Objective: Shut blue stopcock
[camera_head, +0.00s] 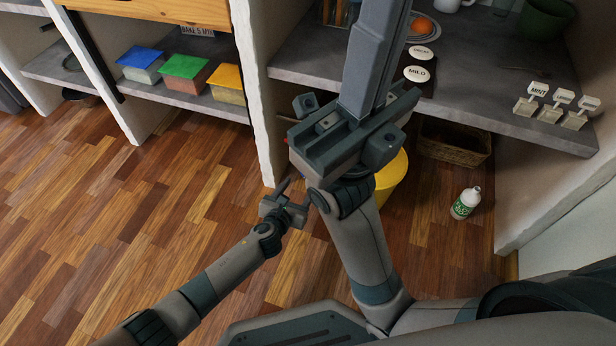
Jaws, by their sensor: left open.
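No blue stopcock can be made out in this view. My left gripper (284,197) is low in the middle, in front of the end of a white masonry wall, with its small jaws apart and nothing seen between them. My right gripper (375,55) is close to the camera and its long fingers point up over the grey counter. Its fingers overlap from this angle, so whether they are apart is hidden. It covers part of the counter and the area below.
The grey counter (480,95) holds round labels MILD (417,74) and several small labelled holders (538,90). Blue, green and yellow lidded boxes (184,68) sit on a low shelf. Floor at left is clear.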

